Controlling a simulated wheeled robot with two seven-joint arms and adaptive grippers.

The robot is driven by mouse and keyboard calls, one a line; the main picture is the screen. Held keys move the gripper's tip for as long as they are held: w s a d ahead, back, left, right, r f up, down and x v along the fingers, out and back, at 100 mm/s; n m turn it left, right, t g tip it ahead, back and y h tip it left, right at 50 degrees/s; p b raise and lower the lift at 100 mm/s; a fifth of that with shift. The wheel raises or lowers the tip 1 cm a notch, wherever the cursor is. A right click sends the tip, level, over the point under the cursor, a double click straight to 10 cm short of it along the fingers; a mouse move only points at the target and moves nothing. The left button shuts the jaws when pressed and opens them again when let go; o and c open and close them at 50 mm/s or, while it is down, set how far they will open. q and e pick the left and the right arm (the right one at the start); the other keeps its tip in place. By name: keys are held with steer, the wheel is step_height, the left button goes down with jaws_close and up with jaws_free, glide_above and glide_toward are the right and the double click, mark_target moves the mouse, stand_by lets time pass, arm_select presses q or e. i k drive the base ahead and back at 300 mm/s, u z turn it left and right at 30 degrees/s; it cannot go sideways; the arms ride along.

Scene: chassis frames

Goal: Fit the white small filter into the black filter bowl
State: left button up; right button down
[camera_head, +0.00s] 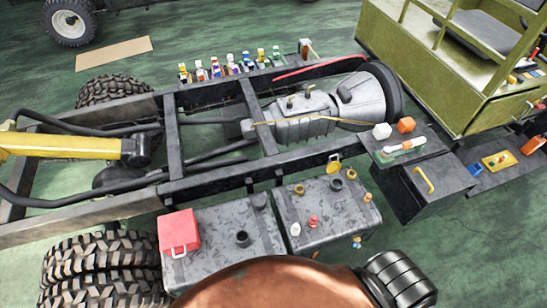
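Small parts stand on two grey tank tops beside the chassis rail. A black open cup (242,239), perhaps the filter bowl, stands upright on the left tank. Another dark round cup (336,184) is on the right tank. A small whitish piece (295,229), perhaps the white filter, stands at the right tank's left edge. I cannot tell for sure which parts are the filter and bowl. Neither gripper shows. A brown rounded shape with a black ribbed end, probably my own arm, covers the bottom middle and hides the tanks' near edge.
A red box (178,232) sits on the left tank (205,270). Small red and yellow parts stand on the right tank (335,220). A black box with a yellow handle (424,180) is to the right. Several small bottles line the far rail. Tyres flank the chassis.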

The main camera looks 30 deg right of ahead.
mark_target(242, 236)
steer(key=k, duration=1.1)
steer(key=z, duration=0.6)
steer(key=i, duration=0.55)
steer(key=z, duration=0.3)
